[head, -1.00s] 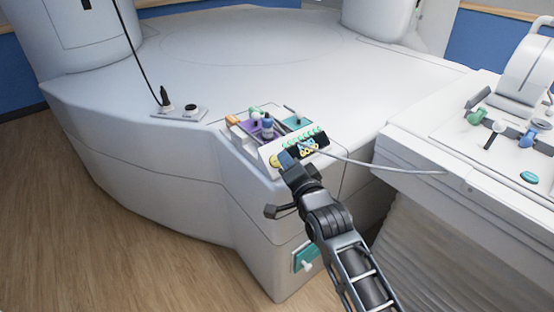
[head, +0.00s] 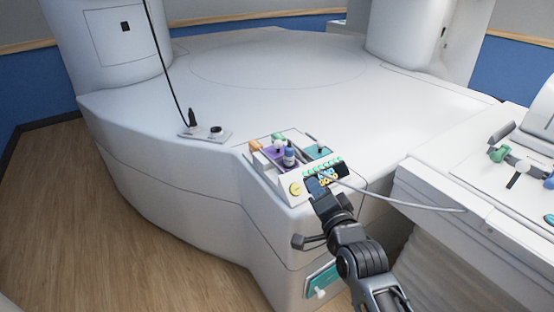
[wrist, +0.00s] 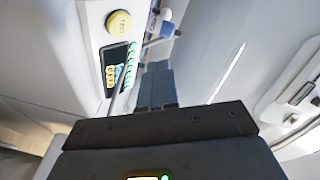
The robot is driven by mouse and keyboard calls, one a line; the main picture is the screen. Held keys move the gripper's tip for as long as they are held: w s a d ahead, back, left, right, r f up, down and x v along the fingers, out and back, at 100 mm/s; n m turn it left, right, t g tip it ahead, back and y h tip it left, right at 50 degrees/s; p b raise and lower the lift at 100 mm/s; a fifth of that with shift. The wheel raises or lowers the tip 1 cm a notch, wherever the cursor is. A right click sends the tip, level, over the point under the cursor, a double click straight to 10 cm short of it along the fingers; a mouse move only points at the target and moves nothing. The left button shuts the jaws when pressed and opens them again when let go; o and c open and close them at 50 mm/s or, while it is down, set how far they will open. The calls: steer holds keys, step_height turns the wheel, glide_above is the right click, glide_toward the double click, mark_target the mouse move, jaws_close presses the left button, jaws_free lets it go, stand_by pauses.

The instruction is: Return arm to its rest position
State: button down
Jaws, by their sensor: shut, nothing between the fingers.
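My gripper (head: 316,187) is at the front corner of the white magnet base, just in front of a small control panel (head: 296,189) with a yellow round button and a dark display. The fingers are shut and empty. In the wrist view the gripper (wrist: 158,70) points past the panel (wrist: 95,25), whose yellow button and row of green keys show to its left. My dark arm reaches up from the lower right of the head view. I cannot tell whether the fingertips touch the panel.
A white cable (head: 410,204) runs right toward the patient table (head: 450,185), which holds coloured fittings. A socket plate (head: 206,134) with a black cord is at the left. Wooden floor (head: 150,235) is open at lower left.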

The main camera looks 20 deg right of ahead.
steer(key=s+f+n+g, duration=0.1)
steer(key=s+f+n, duration=0.2)
steer(key=s, duration=1)
steer(key=s+f+n, duration=0.2)
steer(key=s+f, duration=0.1)
steer(key=s, duration=1)
steer(key=s+r+n, duration=0.3)
steer(key=s+r, duration=0.2)
steer(key=s, duration=0.6)
steer(key=s+r+n+g, duration=0.1)
steer(key=s+r+n, duration=0.3)
steer(key=s, duration=0.7)
steer(key=shift+a+r+g, duration=0.2)
steer(key=shift+r+g, duration=0.1)
steer(key=shift+r, duration=0.6)
